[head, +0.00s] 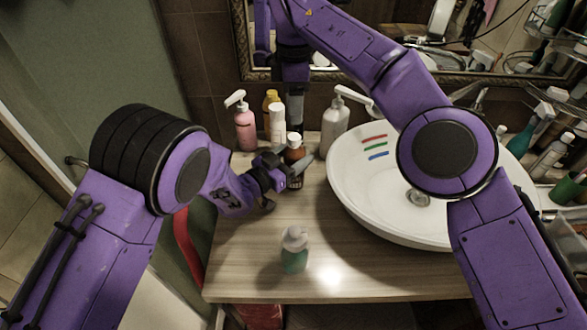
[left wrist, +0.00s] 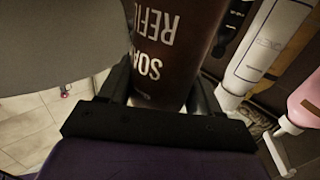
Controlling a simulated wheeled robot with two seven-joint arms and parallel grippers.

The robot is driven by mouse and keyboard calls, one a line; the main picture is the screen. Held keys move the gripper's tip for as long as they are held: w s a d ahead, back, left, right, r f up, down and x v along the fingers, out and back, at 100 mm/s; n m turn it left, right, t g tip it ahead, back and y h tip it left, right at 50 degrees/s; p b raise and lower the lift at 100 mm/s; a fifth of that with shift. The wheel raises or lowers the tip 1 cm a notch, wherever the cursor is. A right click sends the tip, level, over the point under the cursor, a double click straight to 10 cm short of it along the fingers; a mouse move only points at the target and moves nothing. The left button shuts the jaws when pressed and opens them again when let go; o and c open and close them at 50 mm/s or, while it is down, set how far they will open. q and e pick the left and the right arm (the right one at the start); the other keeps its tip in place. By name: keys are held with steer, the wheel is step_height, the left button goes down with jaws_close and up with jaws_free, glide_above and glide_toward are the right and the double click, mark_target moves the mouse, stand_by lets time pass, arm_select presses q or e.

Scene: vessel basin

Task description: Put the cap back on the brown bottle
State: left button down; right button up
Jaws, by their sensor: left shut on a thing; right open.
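The brown bottle (head: 295,154) stands upright on the wooden counter, left of the basin. My left gripper (head: 286,168) is shut on its body from the left. In the left wrist view the brown bottle (left wrist: 178,50) fills the space between the fingers (left wrist: 165,92), its white lettering upside down. A small pale piece (head: 294,138) shows at the bottle's top; I cannot tell whether it is the cap or the bare neck. My right gripper (head: 295,118) points down just above the bottle top. Its fingertips are small and dark here. No separate loose cap is distinguishable.
A teal bottle (head: 294,258) stands at the front. The white basin (head: 370,205) is right. The counter's front left is clear.

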mark_target(294, 136)
steer(key=n, duration=0.4)
steer(key=shift+n, duration=0.4)
steer(key=n, duration=2.1)
step_height(294, 136, down, 8)
steer(key=shift+f, duration=0.1)
